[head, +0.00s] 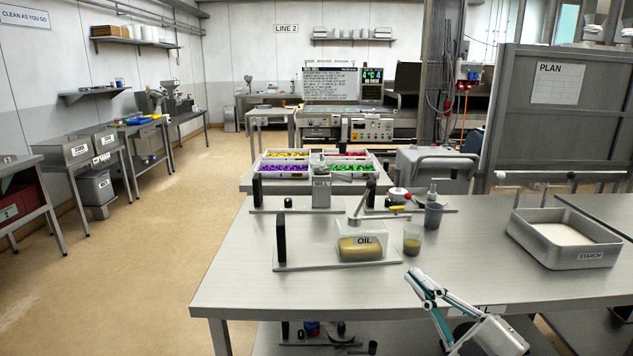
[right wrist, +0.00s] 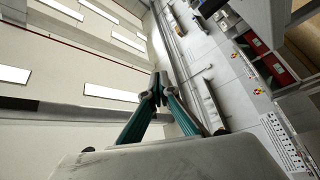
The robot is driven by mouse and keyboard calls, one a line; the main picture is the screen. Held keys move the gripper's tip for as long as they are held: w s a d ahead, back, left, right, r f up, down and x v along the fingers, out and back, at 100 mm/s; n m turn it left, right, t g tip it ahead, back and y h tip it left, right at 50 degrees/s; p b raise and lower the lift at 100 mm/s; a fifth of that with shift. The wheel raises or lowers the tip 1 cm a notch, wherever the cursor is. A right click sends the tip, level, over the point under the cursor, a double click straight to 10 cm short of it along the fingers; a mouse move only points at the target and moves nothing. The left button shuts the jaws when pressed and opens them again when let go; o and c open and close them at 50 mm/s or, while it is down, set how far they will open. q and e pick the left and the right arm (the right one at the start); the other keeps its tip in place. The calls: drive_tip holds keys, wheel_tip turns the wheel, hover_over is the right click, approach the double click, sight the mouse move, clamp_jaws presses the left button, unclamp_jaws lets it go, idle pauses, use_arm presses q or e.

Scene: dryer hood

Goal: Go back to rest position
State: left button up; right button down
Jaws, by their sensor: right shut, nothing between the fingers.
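My right gripper (head: 417,280) is at the front right of the near steel table (head: 250,285) in the head view. Its fingers point up and to the left, and they are together with nothing between them. In the right wrist view its fingertips (right wrist: 158,88) meet, with the ceiling and walls of the room behind them. The gripper is apart from the things on the table. My left gripper does not show in either view.
A clear OIL container (head: 362,246) stands on a plate mid-table. A beaker (head: 412,238), a grey cup (head: 433,215) and a STARCH tray (head: 580,255) lie to its right. The table's front left is bare. Floor (head: 160,250) on the left is open.

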drive_tip(key=s+d+f+m+g+h, duration=0.1)
drive_tip(key=s+f+m+g+h, duration=0.2)
drive_tip(key=f, duration=1)
drive_tip(key=s+d+f+m+h, duration=0.1)
drive_tip(key=d+f+m+h, duration=0.3)
drive_tip(key=f, duration=0.9)
drive_tip(key=s+a+f+m+g, duration=0.1)
drive_tip(key=s+f+m+g, duration=0.1)
drive_tip(key=s+f, duration=0.4)
drive_tip(key=s+a+f+m+g, duration=0.1)
drive_tip(key=s+f+m+g, duration=0.1)
drive_tip(key=s+f, duration=0.5)
wheel_tip(320, 180, down, 5)
drive_tip(key=shift+s+a+f+m+h, duration=0.15)
drive_tip(key=shift+a+m+h, duration=0.15)
drive_tip(key=shift+m, duration=0.6)
